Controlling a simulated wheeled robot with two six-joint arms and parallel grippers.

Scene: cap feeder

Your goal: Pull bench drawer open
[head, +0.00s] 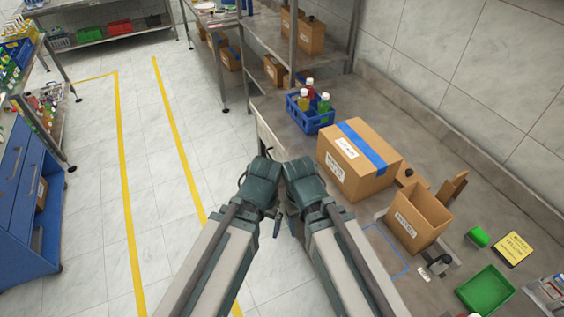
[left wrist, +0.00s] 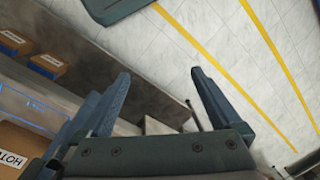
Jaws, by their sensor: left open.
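The grey bench (head: 440,157) runs along the right wall in the head view. Its front edge passes behind my grippers, and I cannot make out the drawer or its handle clearly. My left gripper (head: 276,222) is beside that front edge, pointing down. In the left wrist view its two fingers (left wrist: 160,78) stand wide apart with nothing held between them. The bench edge (left wrist: 150,102) crosses behind the gap between the fingers. My right gripper (head: 300,190) is close beside the left one; its fingertips are hidden in the head view.
On the bench are a taped carton (head: 345,170), an open carton (head: 417,222), a blue bottle crate (head: 308,119) and a green tray (head: 486,291). A blue cabinet (head: 22,215) stands at the left. The floor between, with yellow lines (head: 128,190), is clear.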

